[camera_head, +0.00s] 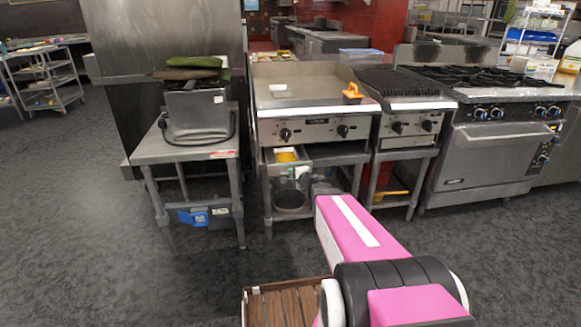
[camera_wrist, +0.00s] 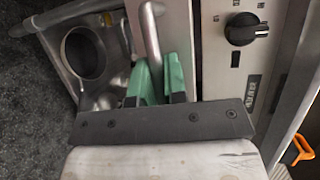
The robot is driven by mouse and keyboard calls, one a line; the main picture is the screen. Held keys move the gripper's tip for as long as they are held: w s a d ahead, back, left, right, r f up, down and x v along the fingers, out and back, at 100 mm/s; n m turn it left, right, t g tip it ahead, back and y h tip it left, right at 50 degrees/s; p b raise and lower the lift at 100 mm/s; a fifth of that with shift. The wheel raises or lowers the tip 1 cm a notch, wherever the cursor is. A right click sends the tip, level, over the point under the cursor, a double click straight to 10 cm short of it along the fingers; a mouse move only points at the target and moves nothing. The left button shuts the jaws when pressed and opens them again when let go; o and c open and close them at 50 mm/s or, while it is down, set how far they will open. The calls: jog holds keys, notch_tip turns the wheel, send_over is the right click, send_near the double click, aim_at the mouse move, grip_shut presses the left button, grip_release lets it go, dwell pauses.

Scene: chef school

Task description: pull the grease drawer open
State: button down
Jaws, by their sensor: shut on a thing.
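My gripper (camera_wrist: 158,82) has green fingertips and shows in the wrist view. They are shut on a curved metal bar handle (camera_wrist: 151,38) in front of a plain pale metal panel (camera_wrist: 178,22), apparently the grease drawer's front. In the head view my pink and black arm reaches toward the griddle (camera_head: 312,105); the fingers cannot be made out there. Below the griddle's knob panel is a shallow metal drawer or tray (camera_head: 305,158) with something yellow inside. How far the drawer stands out is hard to tell.
The griddle's black knob (camera_wrist: 246,28) is close to the right of my gripper. A round dark pot (camera_head: 290,199) sits below the griddle. A side table (camera_head: 165,150) stands left, a charbroiler (camera_head: 408,105) and range (camera_head: 490,155) right. The floor in front is open.

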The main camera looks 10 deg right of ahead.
jog(key=s, duration=0.7)
jog(key=shift+s, duration=0.15)
jog(key=c, duration=1.4)
grip_release()
jog(key=shift+c, duration=0.2)
jog(key=v, duration=1)
jog(key=shift+s+d, duration=0.2)
jog(key=shift+s, duration=0.1)
